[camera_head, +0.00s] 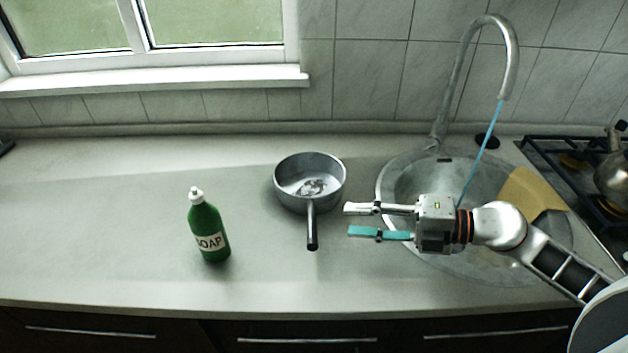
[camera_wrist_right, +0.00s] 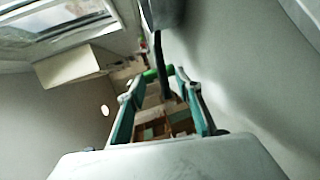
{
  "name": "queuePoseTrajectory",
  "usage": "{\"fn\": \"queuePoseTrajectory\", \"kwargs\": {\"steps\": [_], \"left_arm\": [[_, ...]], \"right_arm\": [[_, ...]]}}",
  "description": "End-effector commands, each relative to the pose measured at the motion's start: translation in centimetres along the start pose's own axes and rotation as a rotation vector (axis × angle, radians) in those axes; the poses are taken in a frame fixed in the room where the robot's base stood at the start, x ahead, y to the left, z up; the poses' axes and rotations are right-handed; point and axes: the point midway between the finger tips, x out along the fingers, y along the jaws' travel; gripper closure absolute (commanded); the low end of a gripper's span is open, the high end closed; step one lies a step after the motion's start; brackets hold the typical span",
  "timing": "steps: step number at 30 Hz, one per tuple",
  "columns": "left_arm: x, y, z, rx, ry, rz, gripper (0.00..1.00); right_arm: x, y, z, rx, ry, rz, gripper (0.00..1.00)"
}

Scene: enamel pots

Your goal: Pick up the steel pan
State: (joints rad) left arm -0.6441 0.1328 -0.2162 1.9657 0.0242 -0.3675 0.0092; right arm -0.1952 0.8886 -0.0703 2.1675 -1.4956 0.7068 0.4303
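The steel pan (camera_head: 325,199) stands upright on the counter, left of the sink. Its dark-tipped handle (camera_head: 312,240) points toward the counter's front edge. My right gripper (camera_head: 348,219) is open and empty, just right of the handle, with its fingers pointing left at it. In the right wrist view, the pan (camera_wrist_right: 163,12) is at the top edge. Its dark handle shows between and beyond the open fingers of my right gripper (camera_wrist_right: 158,77); no contact shows. My left gripper is in neither view.
A green soap bottle (camera_head: 208,234) stands left of the pan. The round sink (camera_head: 390,190) with its tall faucet (camera_head: 510,60) lies to the right, under my right arm. A stove (camera_head: 570,160) with a metal pot (camera_head: 614,178) is at far right.

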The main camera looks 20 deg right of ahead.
Motion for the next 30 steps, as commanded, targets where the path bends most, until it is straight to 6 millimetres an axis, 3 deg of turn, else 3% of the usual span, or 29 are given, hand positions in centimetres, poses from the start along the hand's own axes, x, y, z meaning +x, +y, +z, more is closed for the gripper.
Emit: {"fn": "queuePoseTrajectory", "kwargs": {"steps": [11, 22, 30], "left_arm": [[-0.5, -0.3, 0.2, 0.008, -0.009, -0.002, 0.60], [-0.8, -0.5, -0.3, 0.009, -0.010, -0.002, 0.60], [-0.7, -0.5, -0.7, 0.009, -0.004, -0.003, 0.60]], "right_arm": [[2.6, 0.0, 0.0, -0.010, 0.003, -0.008, 0.66], [7.2, -0.1, -0.5, -0.008, 0.002, -0.007, 0.66], [7.8, -0.3, -0.6, -0.008, 0.002, -0.010, 0.66]]}}
